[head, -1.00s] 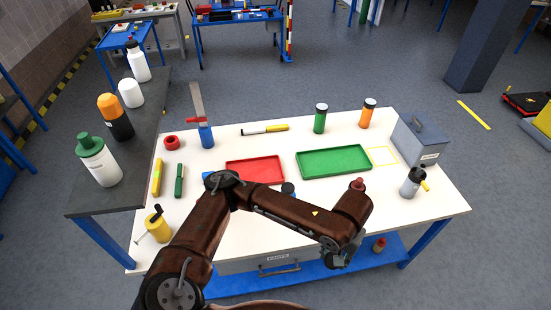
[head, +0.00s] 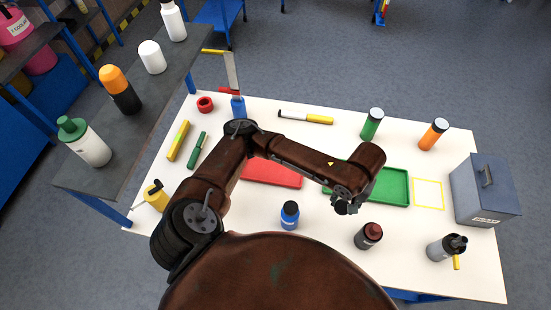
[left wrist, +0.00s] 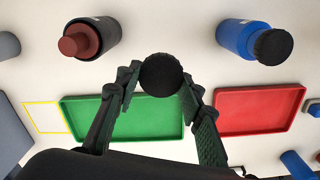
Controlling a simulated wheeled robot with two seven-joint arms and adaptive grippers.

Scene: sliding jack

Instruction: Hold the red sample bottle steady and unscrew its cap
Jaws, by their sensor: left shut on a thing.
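The red sample bottle (head: 366,238) stands upright on the white table in front of the green tray. It has a dark grey body and a dull red shoulder and neck, with no black cap on top. It also shows at the upper left of the left wrist view (left wrist: 82,38). My left gripper (head: 343,207) is above the table, left of and behind the bottle, apart from it. In the left wrist view its fingers are shut on a black round cap (left wrist: 161,75), with nothing visible attached underneath. My right gripper is not in view.
A blue bottle (head: 290,216) with a black cap stands to the left. A grey bottle (head: 440,248) and a grey-blue box (head: 487,196) are at the right. Behind lie the green tray (head: 398,203), red tray (head: 270,173) and an empty yellow-outlined square (head: 428,194).

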